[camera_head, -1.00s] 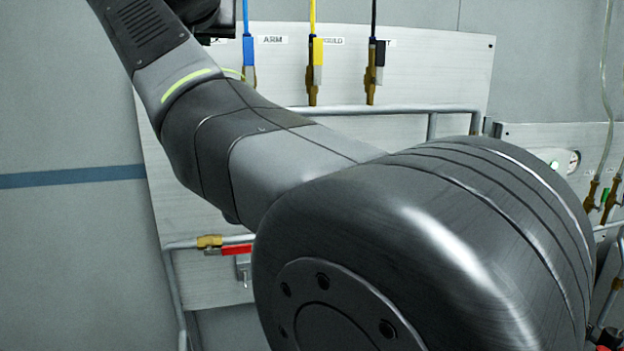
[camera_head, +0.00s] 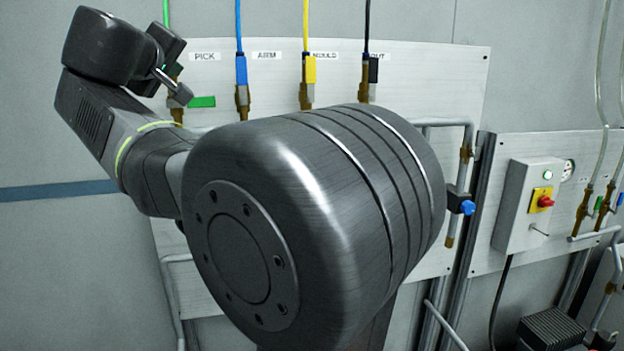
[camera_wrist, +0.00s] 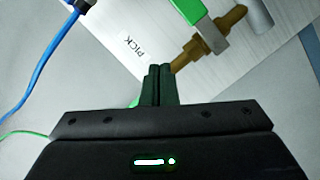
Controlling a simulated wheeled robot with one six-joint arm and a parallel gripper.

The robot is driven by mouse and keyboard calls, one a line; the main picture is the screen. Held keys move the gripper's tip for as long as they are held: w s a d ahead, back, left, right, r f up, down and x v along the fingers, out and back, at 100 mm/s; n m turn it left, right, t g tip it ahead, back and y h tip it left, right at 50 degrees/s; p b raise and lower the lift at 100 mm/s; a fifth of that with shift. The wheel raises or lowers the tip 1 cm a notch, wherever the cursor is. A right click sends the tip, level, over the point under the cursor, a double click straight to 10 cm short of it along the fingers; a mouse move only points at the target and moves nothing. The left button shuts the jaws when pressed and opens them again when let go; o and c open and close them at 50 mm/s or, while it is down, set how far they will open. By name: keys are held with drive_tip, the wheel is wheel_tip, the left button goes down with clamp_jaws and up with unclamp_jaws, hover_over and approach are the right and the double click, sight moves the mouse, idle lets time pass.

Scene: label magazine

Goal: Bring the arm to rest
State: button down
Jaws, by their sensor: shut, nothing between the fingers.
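My gripper (camera_wrist: 159,70) shows in the wrist view with its two dark green fingers together and nothing between them. It is in front of the wall panel (camera_wrist: 115,50), close to the PICK label (camera_wrist: 133,47) and a brass valve with a green lever (camera_wrist: 203,32). Whether it touches the panel or valve cannot be told. In the head view my arm is folded, with its wrist at the upper left and a large grey joint across the middle. The fingers are not clear there.
The panel (camera_head: 440,75) carries a blue valve (camera_head: 241,75), a yellow valve (camera_head: 309,72) and a black valve (camera_head: 372,72), fed by hoses. A green lever (camera_head: 201,102) sits beside my wrist. Bare wall lies left.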

drive_tip(key=shift+s+a+f+n+t+h+p, duration=0.1)
drive_tip(key=shift+s+a+n+t+p, duration=0.15)
drive_tip(key=shift+a+n+p, duration=0.75)
drive_tip(key=shift+s+a+f+n+t+h+p, duration=0.25)
drive_tip(key=shift+a+n+p, duration=0.4)
drive_tip(key=shift+n, duration=0.7)
drive_tip(key=shift+s+a+n+t+y+p, duration=0.1)
drive_tip(key=shift+a+n+t+p, duration=0.2)
drive_tip(key=shift+a+n+p, duration=0.55)
drive_tip(key=shift+d+n, duration=0.3)
